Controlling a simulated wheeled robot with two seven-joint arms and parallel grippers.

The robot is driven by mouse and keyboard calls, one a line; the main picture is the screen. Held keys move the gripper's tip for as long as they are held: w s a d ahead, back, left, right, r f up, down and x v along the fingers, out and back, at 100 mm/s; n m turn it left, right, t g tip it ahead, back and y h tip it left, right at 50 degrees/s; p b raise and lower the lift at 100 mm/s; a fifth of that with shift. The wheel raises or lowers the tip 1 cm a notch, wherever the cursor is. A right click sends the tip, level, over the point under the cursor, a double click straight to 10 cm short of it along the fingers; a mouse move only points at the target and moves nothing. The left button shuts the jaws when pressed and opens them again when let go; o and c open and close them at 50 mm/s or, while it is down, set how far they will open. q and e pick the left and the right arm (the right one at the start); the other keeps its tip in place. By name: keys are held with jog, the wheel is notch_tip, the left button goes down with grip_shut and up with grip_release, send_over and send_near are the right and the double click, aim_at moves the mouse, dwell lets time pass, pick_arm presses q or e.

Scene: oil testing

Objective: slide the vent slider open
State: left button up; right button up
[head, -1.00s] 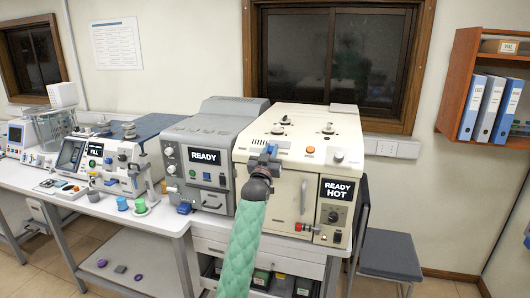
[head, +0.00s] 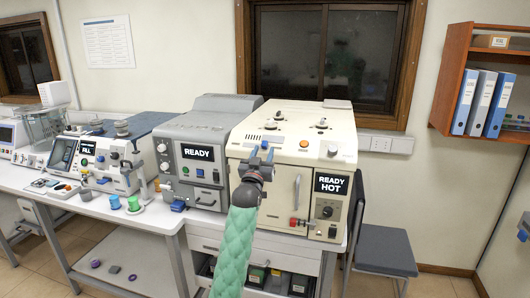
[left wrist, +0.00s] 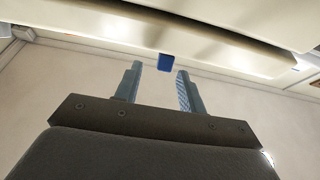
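The cream oven-like machine (head: 300,133) with the "READY HOT" display stands on the bench. Small dark vent slots (head: 251,137) show on its upper front. My left gripper (head: 260,157) is in front of the machine's upper left front, just below the slots. In the left wrist view (left wrist: 156,82) its two blue-grey fingers are apart with nothing between them. A small blue tab (left wrist: 166,62) hangs from the machine's cream edge just beyond the fingertips, nearly in line with the gap. I cannot tell for sure that this tab is the vent slider. My right gripper is not in view.
The grey machine (head: 203,134) reading "READY" stands close on the left. A vertical handle (head: 297,191) and a red-ended valve (head: 297,222) stick out from the cream front. A chair (head: 378,250) stands to the right. Small cups (head: 133,203) stand on the bench's left part.

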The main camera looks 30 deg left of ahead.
pick_arm(q)
jog(key=shift+b+v, duration=0.4)
jog(key=shift+v, duration=0.8)
jog(key=shift+s+d+f, duration=0.2)
jog(key=shift+s+f, duration=0.1)
jog(key=shift+s, duration=0.3)
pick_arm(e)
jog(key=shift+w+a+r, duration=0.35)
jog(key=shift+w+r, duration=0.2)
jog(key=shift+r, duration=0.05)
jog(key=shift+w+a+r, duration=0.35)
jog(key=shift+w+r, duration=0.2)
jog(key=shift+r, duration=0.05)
pick_arm(q)
jog(key=shift+f, duration=0.1)
